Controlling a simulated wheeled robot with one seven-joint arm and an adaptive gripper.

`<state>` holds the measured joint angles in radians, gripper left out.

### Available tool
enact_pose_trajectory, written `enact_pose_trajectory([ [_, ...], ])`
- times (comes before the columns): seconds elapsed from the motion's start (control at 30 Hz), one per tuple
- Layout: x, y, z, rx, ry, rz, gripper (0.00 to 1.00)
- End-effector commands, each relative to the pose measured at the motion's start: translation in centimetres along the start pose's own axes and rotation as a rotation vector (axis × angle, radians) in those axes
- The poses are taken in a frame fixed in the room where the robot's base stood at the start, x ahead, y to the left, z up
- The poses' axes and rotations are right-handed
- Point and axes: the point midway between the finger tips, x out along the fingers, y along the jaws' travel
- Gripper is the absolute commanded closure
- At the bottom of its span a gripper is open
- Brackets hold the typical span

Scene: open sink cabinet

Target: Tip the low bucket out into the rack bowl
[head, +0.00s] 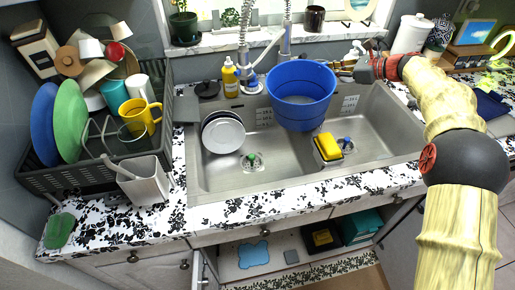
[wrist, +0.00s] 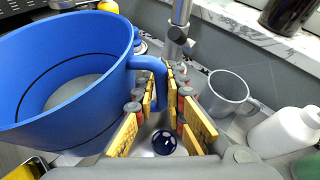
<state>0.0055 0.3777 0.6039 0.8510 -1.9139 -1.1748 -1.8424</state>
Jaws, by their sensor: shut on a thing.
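The blue bucket (head: 301,95) is held upright over the sink's divider and back part, its rim level with the window sill. My gripper (head: 347,67) is shut on its handle at the right side; the wrist view shows the yellow fingers (wrist: 166,98) on either side of the handle (wrist: 150,66). The bucket (wrist: 62,85) fills the left of that view, with a pale patch inside; I cannot tell what it is. The dish rack (head: 105,170) stands left of the sink.
The double sink holds stacked plates (head: 223,134) and a yellow sponge (head: 327,147). The tap (head: 245,50) rises behind, near the bucket. A yellow bottle (head: 230,77) stands at the back edge. The rack also holds a blue plate (head: 45,122) and a green plate (head: 71,120).

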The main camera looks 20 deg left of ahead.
Motion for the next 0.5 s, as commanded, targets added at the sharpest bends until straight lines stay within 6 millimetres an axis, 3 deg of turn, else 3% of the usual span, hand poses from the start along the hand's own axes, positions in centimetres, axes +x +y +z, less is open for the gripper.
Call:
enact_pose_trajectory([
  [0.5,-1.3,2.7,4.7,-0.238,0.047,-0.096,1.00],
])
